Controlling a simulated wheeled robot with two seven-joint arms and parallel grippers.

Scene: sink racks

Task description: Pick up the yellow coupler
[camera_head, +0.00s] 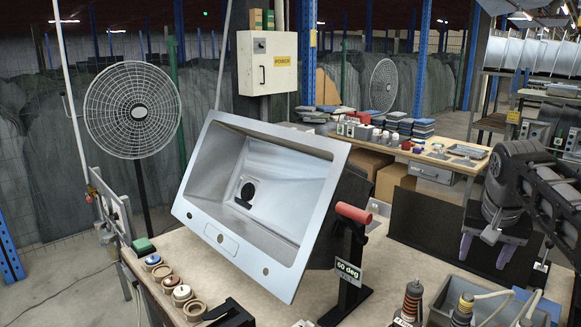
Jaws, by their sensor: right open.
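A coupler with a yellow band (463,305) stands at the bottom right, at the grey bin, with a pale hose running from it. Its lower end is cut off by the picture edge. My right gripper (484,254) hangs above and behind the bin, fingers pointing down and spread apart. It is open and empty, apart from the coupler. My left gripper does not show.
A dark coupler with orange rings (410,303) stands left of the grey bin (490,284); another hosed coupler (528,311) stands to the right. A tilted steel sink (262,190) and red-topped stand (350,250) rise to the left.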

